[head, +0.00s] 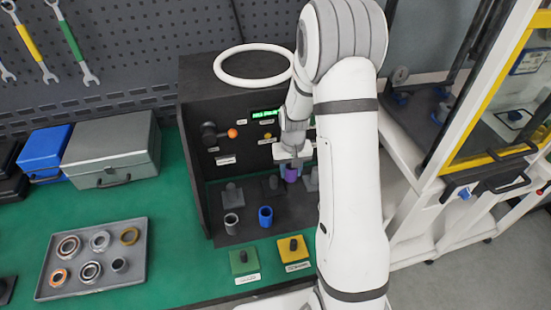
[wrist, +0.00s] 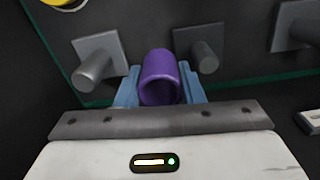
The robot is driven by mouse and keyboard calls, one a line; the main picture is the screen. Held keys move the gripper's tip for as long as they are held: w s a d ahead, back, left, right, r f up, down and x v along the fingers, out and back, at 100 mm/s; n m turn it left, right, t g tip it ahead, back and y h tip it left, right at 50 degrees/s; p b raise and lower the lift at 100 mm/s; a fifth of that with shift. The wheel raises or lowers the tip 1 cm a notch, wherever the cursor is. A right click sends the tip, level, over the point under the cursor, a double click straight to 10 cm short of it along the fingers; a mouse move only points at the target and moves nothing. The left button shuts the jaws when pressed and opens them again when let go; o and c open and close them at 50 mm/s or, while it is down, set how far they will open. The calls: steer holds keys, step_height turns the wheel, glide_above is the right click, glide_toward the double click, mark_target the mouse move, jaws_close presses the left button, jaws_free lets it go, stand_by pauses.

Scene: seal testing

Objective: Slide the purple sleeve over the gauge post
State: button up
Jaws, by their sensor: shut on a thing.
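My gripper (head: 292,168) is shut on the purple sleeve (head: 291,175), its blue fingers on either side. In the wrist view the purple sleeve (wrist: 160,72) shows as a hollow tube with its open end facing the camera. Several grey posts on square plates stand in the black station; one post (wrist: 97,68) is left of the sleeve and another post (wrist: 205,58) right of it, both apart from it in the picture. Which is the gauge post I cannot tell. The sleeve's far end is hidden.
A grey sleeve (head: 231,223) and a blue sleeve (head: 265,216) stand at the station's front. A green block (head: 243,261) and a yellow block (head: 292,250) sit before it. A tray (head: 90,285) of rings lies left. My arm covers the station's right side.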

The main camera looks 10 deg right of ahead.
mark_target(274, 177)
steer(key=a+r+m, duration=0.1)
steer(key=r, duration=0.1)
steer(key=a+r+m+b, duration=0.1)
steer(key=a, duration=0.1)
steer(key=a+r+m, duration=0.1)
steer(key=a+r, duration=0.1)
steer(key=shift+w+a+r+b, duration=0.2)
steer(key=shift+w+r+b, duration=0.05)
steer(key=shift+r+b, duration=0.1)
steer(key=shift+f+b, duration=1.2)
steer(key=shift+f, duration=0.85)
steer(key=shift+f, duration=0.15)
steer(key=shift+f+b, duration=0.3)
steer(key=shift+b, duration=0.15)
steer(key=o, duration=1.2)
steer(key=shift+r, duration=0.1)
steer(key=shift+r+p, duration=1.7)
steer(key=shift+r, duration=0.8)
steer(key=shift+s, duration=0.1)
